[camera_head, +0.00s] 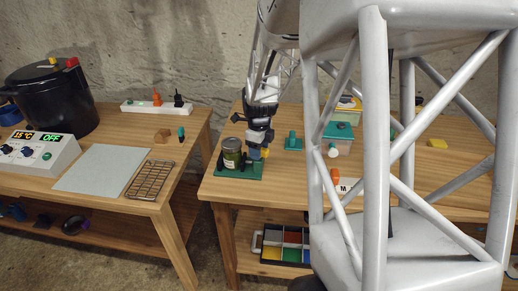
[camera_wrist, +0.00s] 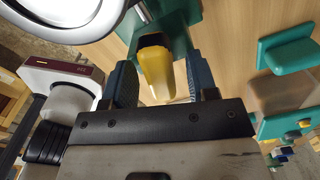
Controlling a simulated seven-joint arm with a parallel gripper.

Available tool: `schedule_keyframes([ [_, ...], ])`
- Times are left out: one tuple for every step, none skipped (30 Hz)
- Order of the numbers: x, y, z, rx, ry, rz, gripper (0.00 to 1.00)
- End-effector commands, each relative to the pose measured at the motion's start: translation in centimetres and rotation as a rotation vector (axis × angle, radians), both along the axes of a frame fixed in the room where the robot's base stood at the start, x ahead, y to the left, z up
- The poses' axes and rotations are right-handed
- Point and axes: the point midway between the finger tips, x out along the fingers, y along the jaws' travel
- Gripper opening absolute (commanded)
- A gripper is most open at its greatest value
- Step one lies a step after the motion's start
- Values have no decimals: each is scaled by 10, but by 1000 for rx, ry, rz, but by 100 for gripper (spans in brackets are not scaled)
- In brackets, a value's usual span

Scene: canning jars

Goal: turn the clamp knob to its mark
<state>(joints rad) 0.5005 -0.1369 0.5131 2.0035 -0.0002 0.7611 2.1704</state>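The clamp knob (camera_wrist: 160,75) is yellow with a black part at its far end, in the wrist view. It sits on a green fixture (camera_wrist: 180,40). A bit of yellow (camera_head: 265,151) shows beside my gripper in the head view. My gripper (camera_wrist: 160,88) has its two dark fingers on either side of the knob, with narrow gaps visible; contact is not clear. In the head view my gripper (camera_head: 256,150) is low over the green base (camera_head: 240,173), just right of the dark jar (camera_head: 232,152). I cannot make out the knob's mark.
A silver-rimmed round top (camera_wrist: 62,20) is close by at upper left in the wrist view. A teal block (camera_head: 293,142) and a teal-topped box (camera_head: 339,138) stand to the right. A wire rack (camera_head: 151,181) lies on the left table. My arm hides much of the right table.

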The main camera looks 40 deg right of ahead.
Motion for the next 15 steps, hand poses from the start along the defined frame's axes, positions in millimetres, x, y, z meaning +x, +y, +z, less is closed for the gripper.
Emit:
schedule_keyframes([
  [0,0,0,0,0,0,53],
  [0,0,0,0,0,0,53],
  [0,0,0,0,0,0,53],
  [0,0,0,0,0,0,53],
  [0,0,0,0,0,0,53],
  [0,0,1,0,0,0,53],
  [0,0,1,0,0,0,53],
  [0,0,2,0,0,0,53],
  [0,0,4,0,0,0,53],
  [0,0,6,0,0,0,53],
  [0,0,8,0,-1,0,53],
  [0,0,11,0,-1,0,53],
  [0,0,13,0,-1,0,53],
  [0,0,16,0,-1,0,53],
  [0,0,21,0,-1,0,53],
])
